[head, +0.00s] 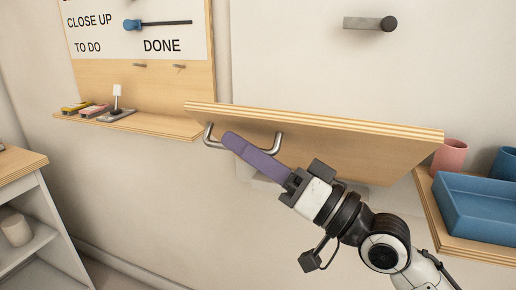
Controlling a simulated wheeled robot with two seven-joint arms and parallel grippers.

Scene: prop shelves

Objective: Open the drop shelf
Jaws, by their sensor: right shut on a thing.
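The drop shelf (330,152) is a light wooden panel on the white wall, with its pale underside in view. It is tilted, with its layered edge (320,120) raised and standing out from the wall. A curved metal handle (277,143) is fixed to its underside near the left end. My right gripper (233,140), with purple fingers, comes from the lower right and is shut on the handle. The fingers hide the middle of the handle's bar. My left gripper is not in view.
A wooden side shelf at the right (433,215) holds a blue tray (475,205), a pink cup (449,157) and a blue cup (506,163). A low cabinet (20,162) stands far left.

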